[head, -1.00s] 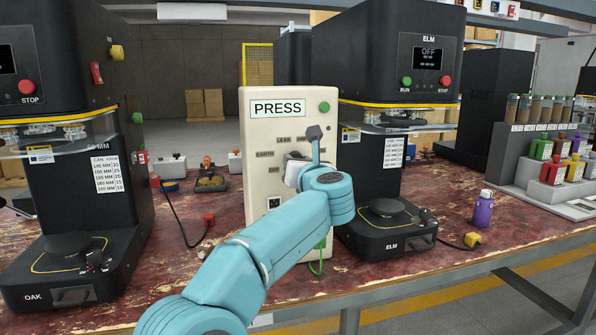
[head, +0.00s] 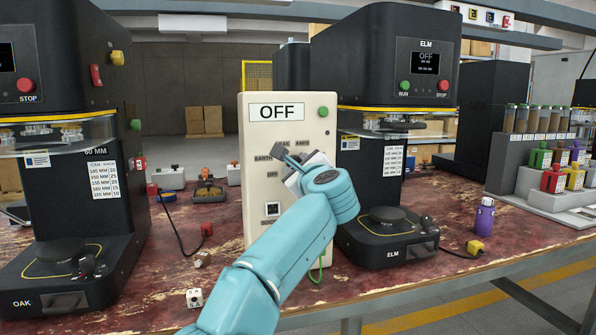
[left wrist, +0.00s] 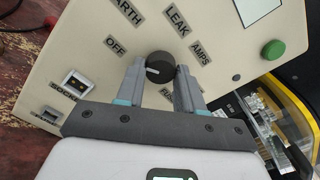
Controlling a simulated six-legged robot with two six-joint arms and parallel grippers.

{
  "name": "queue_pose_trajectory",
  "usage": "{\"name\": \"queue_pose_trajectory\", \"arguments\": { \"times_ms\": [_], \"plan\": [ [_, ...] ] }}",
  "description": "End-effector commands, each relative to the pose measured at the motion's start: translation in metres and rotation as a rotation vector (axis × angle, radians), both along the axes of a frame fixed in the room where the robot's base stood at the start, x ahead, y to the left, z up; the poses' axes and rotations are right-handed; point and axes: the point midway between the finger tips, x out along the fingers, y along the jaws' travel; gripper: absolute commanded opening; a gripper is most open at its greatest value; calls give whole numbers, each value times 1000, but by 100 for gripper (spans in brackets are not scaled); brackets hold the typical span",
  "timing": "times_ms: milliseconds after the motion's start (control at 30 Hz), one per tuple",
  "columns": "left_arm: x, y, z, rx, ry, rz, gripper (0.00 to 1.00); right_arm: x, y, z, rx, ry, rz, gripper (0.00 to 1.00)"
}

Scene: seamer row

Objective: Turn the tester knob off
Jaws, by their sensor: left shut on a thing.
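The tester (head: 258,200) is a cream upright panel on the bench, and its display (head: 276,112) reads OFF. In the left wrist view, its round dark knob (left wrist: 159,58) has a white pointer mark and sits among labels for OFF, EARTH, LEAK and AMPS. The mark points to the left side, where the OFF label (left wrist: 115,47) is. My left gripper (left wrist: 160,70) is shut on the knob, one finger on each side. In the head view my left gripper (head: 290,160) is tilted at the panel's front and hides the knob.
The OAK machine (head: 70,255) stands left and the ELM machine (head: 388,240) close on the right. The tester has a green button (head: 323,112) and a socket (head: 272,209). A purple bottle (head: 484,216) stands right.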

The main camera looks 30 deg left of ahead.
Motion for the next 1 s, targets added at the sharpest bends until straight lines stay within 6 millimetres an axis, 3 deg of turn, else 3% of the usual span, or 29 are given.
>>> {"name": "queue_pose_trajectory", "arguments": {
  "times_ms": [800,833,900,1000],
  "plan": [
    [2,-1,-3,-80,-82,0,6,1,-1,-4,0,-1,-3,69],
    [2,-1,-3,-79,-82,-1,43,1,-1,-4,0,-1,-3,69],
    [1,-1,-3,-79,-83,0,63,1,-1,-4,0,-1,-3,69],
    [1,-1,-2,-77,-84,0,63,1,-1,-4,0,-1,-3,69]
  ]
}}
